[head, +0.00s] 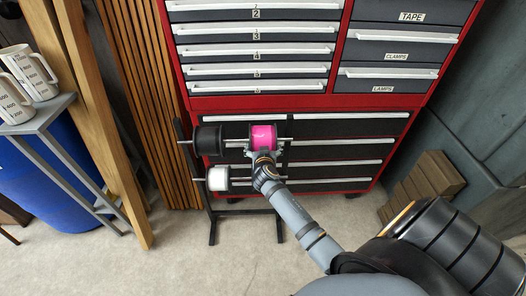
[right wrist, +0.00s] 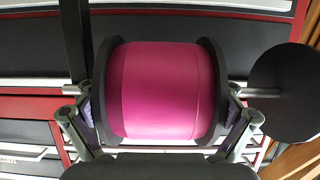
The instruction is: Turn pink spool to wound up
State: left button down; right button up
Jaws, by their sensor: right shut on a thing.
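The pink spool (head: 264,137) sits on the upper rod of a black stand (head: 180,150), in front of the red tool cabinet. In the right wrist view the pink spool (right wrist: 160,90) fills the middle, with a dark flange at each end. My right gripper (head: 262,158) reaches it from the front and below. Its fingers (right wrist: 160,125) are shut on the spool, one against each flange. How far the spool is turned cannot be told. My left gripper is not in view.
A black spool (head: 209,139) shares the upper rod, left of the pink one. A white spool (head: 217,178) hangs on the lower rod. Wooden planks (head: 95,120) lean at the left. A wooden crate (head: 430,178) stands at the right. The floor before the stand is clear.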

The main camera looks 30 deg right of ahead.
jog(key=shift+r, duration=0.1)
jog(key=o, duration=0.8)
jog(key=v, duration=1.2)
jog(key=shift+d, duration=0.1)
